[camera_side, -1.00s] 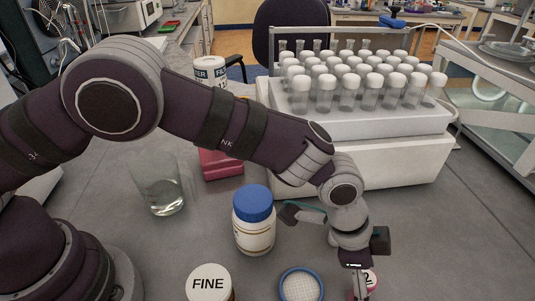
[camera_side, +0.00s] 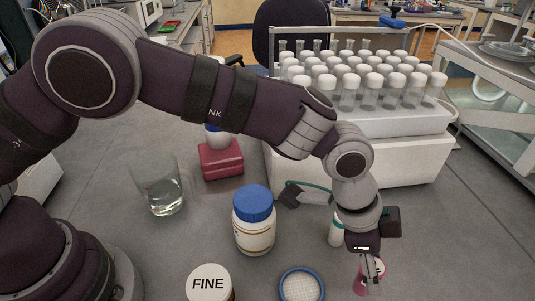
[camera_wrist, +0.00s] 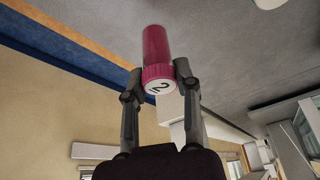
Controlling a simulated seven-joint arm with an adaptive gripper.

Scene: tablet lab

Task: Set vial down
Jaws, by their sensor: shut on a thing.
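A magenta vial (camera_wrist: 155,42) with a ribbed magenta cap is in the wrist view. A white label with a 2 is on the cap's end. My gripper (camera_wrist: 157,76) is shut on the vial at its cap, one finger on each side. In the side view the vial (camera_side: 361,284) hangs below my gripper (camera_side: 367,266), near the bottom edge at the right. It looks raised above the grey bench, but its lower end is hard to make out.
A blue-capped bottle (camera_side: 254,227), a FINE jar (camera_side: 209,287) and a round mesh dish (camera_side: 301,287) stand left of my gripper. A small white bottle (camera_side: 336,232) is close behind it. A rack of tubes (camera_side: 350,122) stands behind. Bench (camera_side: 460,240) at right is clear.

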